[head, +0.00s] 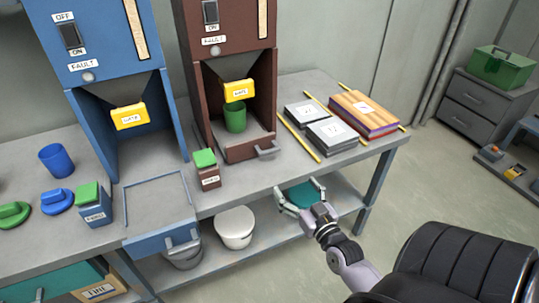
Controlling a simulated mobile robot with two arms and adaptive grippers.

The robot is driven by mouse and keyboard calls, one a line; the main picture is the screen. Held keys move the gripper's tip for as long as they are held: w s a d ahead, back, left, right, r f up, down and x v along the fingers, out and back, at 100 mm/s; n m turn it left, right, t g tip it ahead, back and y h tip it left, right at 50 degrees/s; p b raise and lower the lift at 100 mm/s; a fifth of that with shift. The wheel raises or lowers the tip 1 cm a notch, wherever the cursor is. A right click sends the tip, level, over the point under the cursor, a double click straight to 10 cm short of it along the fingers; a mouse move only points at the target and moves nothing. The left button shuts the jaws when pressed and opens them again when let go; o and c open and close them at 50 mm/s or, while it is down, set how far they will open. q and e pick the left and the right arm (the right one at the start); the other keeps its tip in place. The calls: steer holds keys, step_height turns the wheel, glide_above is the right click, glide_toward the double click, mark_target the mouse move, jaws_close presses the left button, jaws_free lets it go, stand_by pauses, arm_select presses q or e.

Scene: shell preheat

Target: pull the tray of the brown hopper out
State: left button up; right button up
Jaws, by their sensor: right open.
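The brown hopper (226,40) stands on the workbench. Its tray (240,148) sits at the foot of its bay, pushed in, with a grey handle (268,149) at the front right. A green cup (235,117) stands in the bay below the yellow gate (238,90). My right gripper (299,190) is open and empty, in front of the bench edge, below and to the right of the handle and apart from it. My left gripper is not in view.
The blue hopper (98,45) stands to the left, its tray (182,240) pulled out past the bench edge. A small brown box with a green top (207,172) stands beside the brown hopper. Grey packs (332,132) and a wooden-topped stack (364,112) lie to the right.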

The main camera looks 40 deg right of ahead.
mark_target(270, 153)
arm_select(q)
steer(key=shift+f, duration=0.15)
arm_select(e)
steer(key=x, duration=1.7)
steer(key=shift+w, duration=0.2)
steer(key=shift+a+r, duration=0.1)
